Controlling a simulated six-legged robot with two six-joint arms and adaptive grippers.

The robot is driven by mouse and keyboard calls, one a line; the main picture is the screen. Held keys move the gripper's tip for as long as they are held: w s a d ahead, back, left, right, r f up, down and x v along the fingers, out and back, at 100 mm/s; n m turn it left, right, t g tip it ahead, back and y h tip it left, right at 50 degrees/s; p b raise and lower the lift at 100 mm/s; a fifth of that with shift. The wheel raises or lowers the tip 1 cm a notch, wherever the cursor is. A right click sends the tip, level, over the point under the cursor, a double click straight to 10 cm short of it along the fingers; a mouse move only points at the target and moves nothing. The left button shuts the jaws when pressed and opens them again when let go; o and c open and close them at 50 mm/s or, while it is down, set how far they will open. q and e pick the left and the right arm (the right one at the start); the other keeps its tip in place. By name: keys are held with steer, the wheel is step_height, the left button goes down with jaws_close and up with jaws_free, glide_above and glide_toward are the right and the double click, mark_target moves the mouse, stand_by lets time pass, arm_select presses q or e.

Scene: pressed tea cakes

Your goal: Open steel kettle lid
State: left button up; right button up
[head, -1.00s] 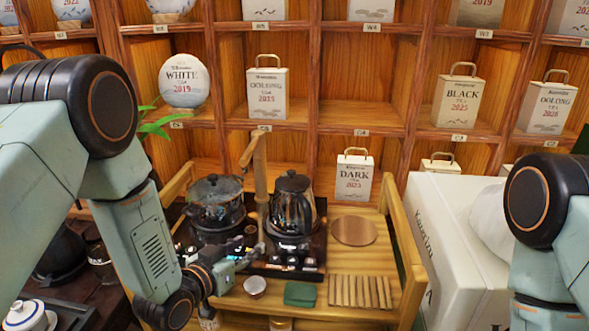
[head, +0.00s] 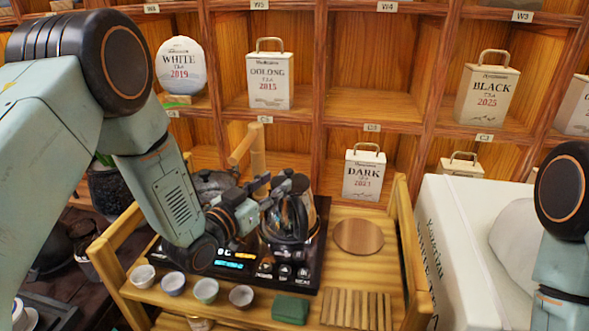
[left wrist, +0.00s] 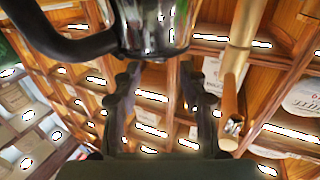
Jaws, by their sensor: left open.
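The steel kettle (head: 299,218), dark and shiny, stands on the black tea stove. My left gripper (head: 277,188) is in front of its upper part and hides most of the lid. In the left wrist view the shiny kettle body (left wrist: 152,28) is at the top, with its black curved handle (left wrist: 45,40) to the left. The left gripper's two fingers (left wrist: 158,88) are apart there with nothing between them, just below the kettle in the picture. I cannot tell whether a finger touches it. My right gripper is out of view.
A dark pot (head: 213,182) is behind my left arm, and a wooden water spout (head: 243,146) rises close beside the kettle. Several small cups (head: 206,290) line the front. A round wooden board (head: 358,236) and green cloth (head: 290,309) lie nearby. A white box (head: 470,260) stands right.

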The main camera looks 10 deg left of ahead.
mark_target(290, 170)
arm_select(q)
steer(key=x, duration=0.6)
steer(key=shift+d, duration=0.2)
steer(key=shift+w, duration=0.2)
steer(key=shift+s+r, duration=0.2)
steer(key=shift+r, duration=0.05)
steer(key=shift+c, duration=0.3)
steer(key=shift+w+f, duration=0.2)
steer(key=shift+w, duration=0.05)
steer(key=c, duration=0.4)
steer(key=shift+s+r, duration=0.1)
jaws_close()
